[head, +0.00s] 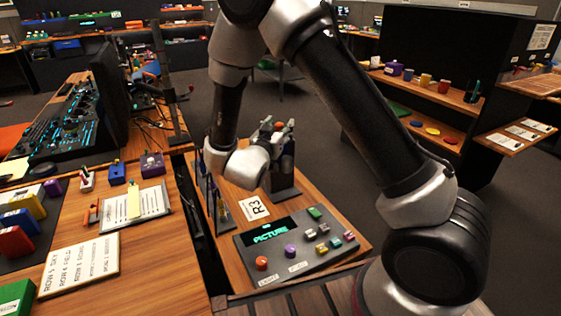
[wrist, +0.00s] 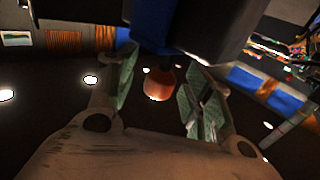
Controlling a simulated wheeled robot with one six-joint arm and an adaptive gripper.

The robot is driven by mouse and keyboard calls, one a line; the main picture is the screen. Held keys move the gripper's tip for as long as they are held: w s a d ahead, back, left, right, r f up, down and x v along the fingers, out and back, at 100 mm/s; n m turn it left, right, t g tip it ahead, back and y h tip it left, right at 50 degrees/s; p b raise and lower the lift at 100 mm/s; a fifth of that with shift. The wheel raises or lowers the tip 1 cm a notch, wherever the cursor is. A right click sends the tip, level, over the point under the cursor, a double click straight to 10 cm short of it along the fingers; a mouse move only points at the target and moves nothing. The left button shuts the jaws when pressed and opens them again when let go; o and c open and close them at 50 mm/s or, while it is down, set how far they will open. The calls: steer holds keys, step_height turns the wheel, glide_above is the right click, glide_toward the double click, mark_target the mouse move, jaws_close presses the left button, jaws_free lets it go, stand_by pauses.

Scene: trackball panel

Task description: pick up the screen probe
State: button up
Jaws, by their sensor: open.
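The screen probe seems to be the piece with an orange rounded end (wrist: 158,84) and a blue body (wrist: 153,28). In the wrist view its orange end lies between the two green-padded fingers of my gripper (wrist: 158,92), with gaps on both sides. In the head view a bit of orange (head: 280,126) shows at my gripper (head: 277,130), at the top of a dark upright stand (head: 284,181). My gripper is open around the orange end. My wrist and fingers hide most of the probe in the head view.
A panel (head: 292,245) with a lit "PICTURE" display and several coloured knobs lies in front of the stand. An "R3" card (head: 254,207) and thin upright panels (head: 216,200) stand close by. A wooden desk (head: 180,245) with a clipboard (head: 135,207) is at left.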

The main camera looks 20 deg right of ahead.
jaws_close()
steer(key=shift+r, duration=0.1)
stand_by(0.3)
step_height(320, 180, up, 20)
stand_by(0.8)
